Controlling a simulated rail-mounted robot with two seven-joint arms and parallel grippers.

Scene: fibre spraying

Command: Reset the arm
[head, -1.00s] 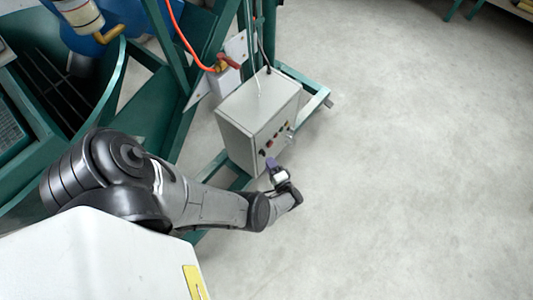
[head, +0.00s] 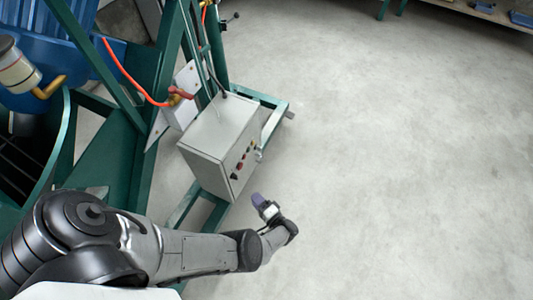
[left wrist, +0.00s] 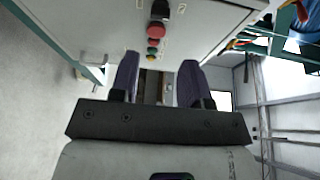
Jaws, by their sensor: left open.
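My left gripper (head: 260,202) is in the head view at the end of my grey arm, just in front of and below a grey control box. In the left wrist view its two dark purple fingers (left wrist: 158,85) stand apart with nothing between them. The control box (head: 215,135) is fixed to a green frame. Its front face, with a red button (left wrist: 156,30) and several smaller buttons and a black switch, fills the top of the left wrist view. The fingers look apart from the box. My right gripper is not in view.
The green metal frame (head: 275,118) of the machine stands at the left, with a red-handled valve (head: 180,93), an orange hose (head: 128,75) and a blue tank (head: 45,60). Open concrete floor (head: 400,150) lies to the right. A bench (head: 490,12) stands at the far top right.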

